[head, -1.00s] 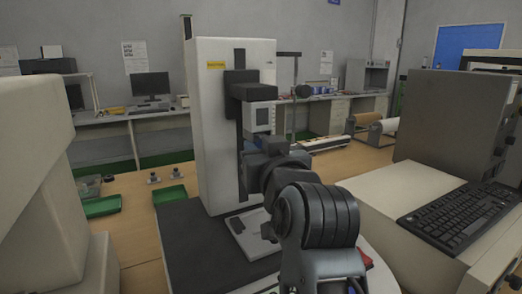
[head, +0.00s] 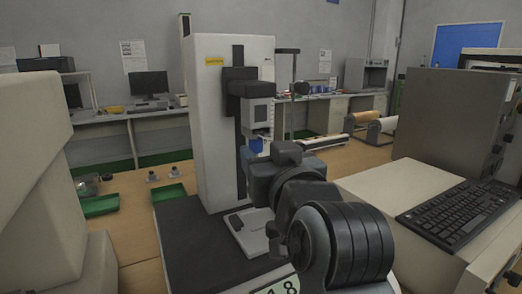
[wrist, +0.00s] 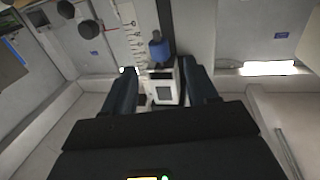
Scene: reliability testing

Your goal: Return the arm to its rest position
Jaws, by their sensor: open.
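My arm (head: 340,240) reaches up from the lower right of the head view, folded in front of the testing machine. In the wrist view, my gripper (wrist: 160,80) shows two dark fingers spread apart with nothing held between them. Beyond the gap are a white box with a small screen (wrist: 164,95) and a blue part (wrist: 159,50), both apart from the fingers. In the head view I cannot make out the fingertips, as the arm links cover that area.
A tall white testing machine (head: 215,130) stands on a black base (head: 185,250) straight ahead. Green trays (head: 168,193) lie to its left. A grey cabinet (head: 440,120) and keyboard (head: 455,215) are at right. A large beige body (head: 35,170) fills the left edge.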

